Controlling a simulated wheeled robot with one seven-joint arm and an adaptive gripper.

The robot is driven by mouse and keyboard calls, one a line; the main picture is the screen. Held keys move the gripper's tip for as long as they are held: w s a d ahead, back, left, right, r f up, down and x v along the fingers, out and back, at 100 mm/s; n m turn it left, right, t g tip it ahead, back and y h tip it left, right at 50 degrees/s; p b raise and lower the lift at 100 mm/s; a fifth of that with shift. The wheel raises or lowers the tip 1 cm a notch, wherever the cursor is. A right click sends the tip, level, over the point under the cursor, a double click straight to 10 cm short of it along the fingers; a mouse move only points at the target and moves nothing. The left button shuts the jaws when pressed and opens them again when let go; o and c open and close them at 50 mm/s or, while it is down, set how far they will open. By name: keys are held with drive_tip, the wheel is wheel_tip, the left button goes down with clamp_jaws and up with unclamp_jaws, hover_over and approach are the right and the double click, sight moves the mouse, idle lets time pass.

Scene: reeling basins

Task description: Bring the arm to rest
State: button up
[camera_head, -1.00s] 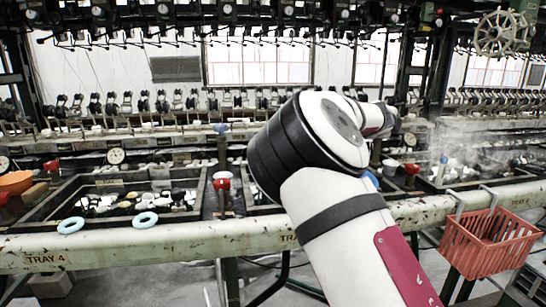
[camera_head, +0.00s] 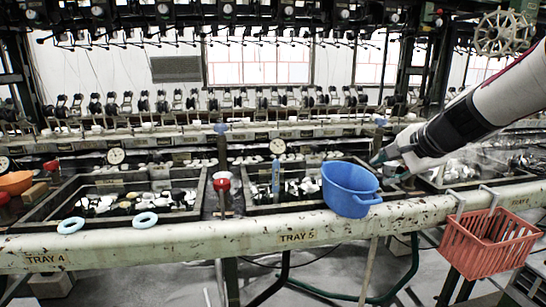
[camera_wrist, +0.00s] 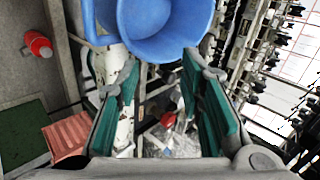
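My gripper (camera_head: 386,166) is in the head view at the right of a blue pot (camera_head: 348,190), with the arm coming in from the upper right. In the wrist view my gripper (camera_wrist: 160,70) has its teal-padded fingers spread apart, with nothing held between them. The blue pot (camera_wrist: 165,25) is beyond the fingertips at the top of that view. In the head view the pot is at the front rail (camera_head: 215,236) near the TRAY 5 label, slightly tilted, with a handle on its right side. Whether a finger touches the pot is unclear.
An orange-red basket (camera_head: 488,243) hangs on the rail at the right. Two pale blue rings (camera_head: 145,219) lie on the rail at the left. Reeling machinery fills the back.

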drive_tip(key=s+a+n+g, duration=0.1)
drive_tip(key=s+a+n, duration=0.25)
drive_tip(key=s, duration=0.55)
drive_tip(key=s+a+f+n+g, duration=0.1)
drive_tip(key=s+a+n, duration=0.1)
drive_tip(key=s+n, duration=0.45)
drive_tip(key=s+a+n+g, duration=0.1)
drive_tip(key=s+a+n, duration=0.15)
drive_tip(key=s, duration=0.75)
drive_tip(key=s+f+n+g+h+b, duration=0.2)
drive_tip(key=s+f+g+b, duration=0.4)
drive_tip(key=s+f+b, duration=0.75)
wheel_tip(320, 180, up, 29)
drive_tip(key=s+d+t+p, duration=0.1)
drive_tip(key=s+t+p, duration=0.1)
drive_tip(key=p, duration=3.2)
drive_tip(key=shift+s+t, duration=0.4)
drive_tip(key=shift+t, duration=0.5)
drive_tip(key=shift+d, duration=0.1)
